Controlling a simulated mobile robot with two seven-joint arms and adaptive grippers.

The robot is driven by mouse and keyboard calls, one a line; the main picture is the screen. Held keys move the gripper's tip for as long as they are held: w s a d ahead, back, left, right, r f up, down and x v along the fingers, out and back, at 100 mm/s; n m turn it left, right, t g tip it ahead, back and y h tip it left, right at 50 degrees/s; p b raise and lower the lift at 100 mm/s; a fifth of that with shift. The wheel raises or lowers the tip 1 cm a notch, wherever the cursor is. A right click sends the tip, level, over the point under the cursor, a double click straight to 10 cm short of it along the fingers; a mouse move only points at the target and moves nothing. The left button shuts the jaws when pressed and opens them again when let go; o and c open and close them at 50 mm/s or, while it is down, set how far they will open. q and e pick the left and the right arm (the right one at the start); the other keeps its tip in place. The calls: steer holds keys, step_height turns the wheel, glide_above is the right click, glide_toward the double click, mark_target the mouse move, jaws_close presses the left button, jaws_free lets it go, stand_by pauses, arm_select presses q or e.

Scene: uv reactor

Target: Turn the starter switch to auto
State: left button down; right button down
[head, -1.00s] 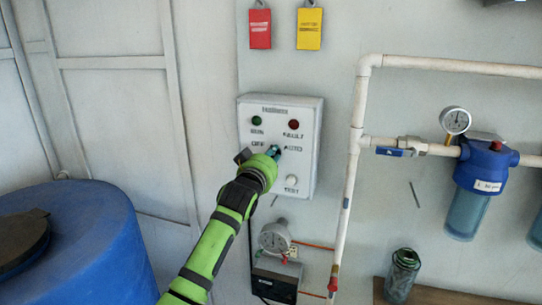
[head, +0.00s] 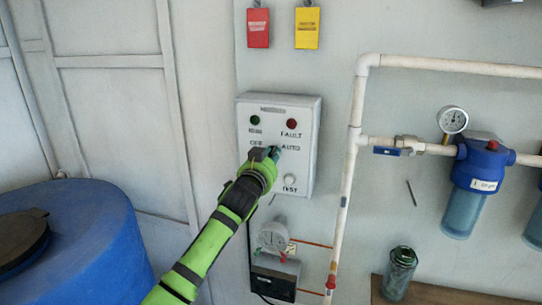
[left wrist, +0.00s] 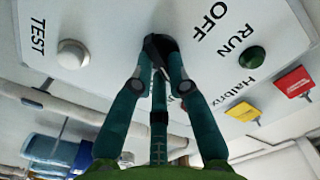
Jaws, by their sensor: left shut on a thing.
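A white starter box (head: 303,118) hangs on the wall in the middle of the head view, with a green lamp, a red lamp, a white test button and the labels OFF and AUTO. My left gripper (head: 273,153) is at the front of the box, between those labels. In the left wrist view, the left fingers (left wrist: 158,50) are shut on the black starter switch knob (left wrist: 157,40). The fingers mostly hide the knob, and I cannot tell which label it points to. The right gripper is not in view.
A white pipe (head: 353,140) runs down the wall just right of the box. A gauge (head: 273,237) sits below the box. A blue barrel (head: 95,245) stands at lower left. Blue filter housings (head: 480,170) are at right. A red tag (head: 258,28) and yellow tag (head: 306,28) hang above.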

arm_select(q)
steer(key=shift+r, duration=0.1)
stand_by(0.3)
steer(key=c, duration=1.2)
jaws_free()
steer(key=v, duration=1.2)
